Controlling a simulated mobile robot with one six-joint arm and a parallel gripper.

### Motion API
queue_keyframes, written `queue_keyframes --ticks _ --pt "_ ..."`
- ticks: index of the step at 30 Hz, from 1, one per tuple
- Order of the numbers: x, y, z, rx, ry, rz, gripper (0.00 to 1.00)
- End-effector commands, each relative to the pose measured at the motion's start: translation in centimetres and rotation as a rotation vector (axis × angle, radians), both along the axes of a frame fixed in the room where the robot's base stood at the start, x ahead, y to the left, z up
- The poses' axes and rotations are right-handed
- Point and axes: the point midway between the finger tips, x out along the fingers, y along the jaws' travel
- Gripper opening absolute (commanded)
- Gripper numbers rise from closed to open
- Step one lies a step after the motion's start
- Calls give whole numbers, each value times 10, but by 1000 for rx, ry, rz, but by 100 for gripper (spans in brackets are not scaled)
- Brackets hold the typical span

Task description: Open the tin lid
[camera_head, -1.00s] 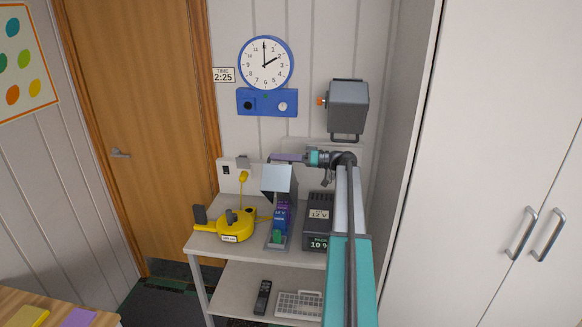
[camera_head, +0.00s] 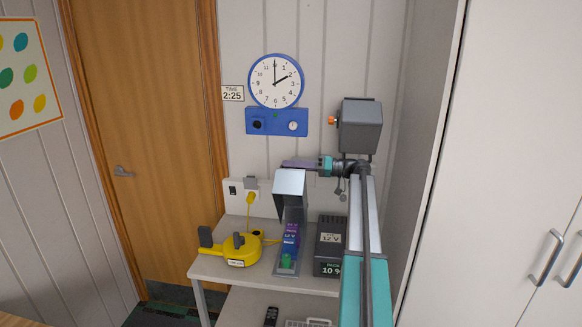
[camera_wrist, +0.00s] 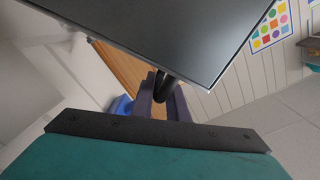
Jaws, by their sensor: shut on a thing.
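A flat grey metal panel, which looks like the tin lid (camera_head: 289,184), is tilted above the shelf unit in the head view. In the wrist view the lid (camera_wrist: 175,35) fills the upper middle as a large grey plate with a thin edge. My gripper (camera_head: 284,163) is at the lid's upper edge. In the wrist view its purple fingers (camera_wrist: 163,97) are shut around a dark round bar by the plate, seemingly its handle. The tin's body is mostly hidden behind the lid, and I cannot tell how wide the gap is.
Below the lid stands a holder (camera_head: 287,268) with purple, blue and green pieces. A yellow device (camera_head: 237,253) is left of it, a dark 12 V pack (camera_head: 331,240) right. A grey wall box (camera_head: 360,125) hangs behind my arm. A tall white cupboard (camera_head: 510,150) stands right.

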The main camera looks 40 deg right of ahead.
Motion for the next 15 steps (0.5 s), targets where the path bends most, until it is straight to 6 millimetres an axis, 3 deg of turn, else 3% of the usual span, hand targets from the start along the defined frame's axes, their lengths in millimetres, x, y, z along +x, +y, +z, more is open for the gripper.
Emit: queue_keyframes --ticks 2,3,6,15 --pt "0 -3 -3 -3 3 -6 0" --pt "0 -2 -3 -3 3 -5 15" --pt "3 2 -3 -3 3 1 29" --pt "4 5 -2 -2 2 5 29"
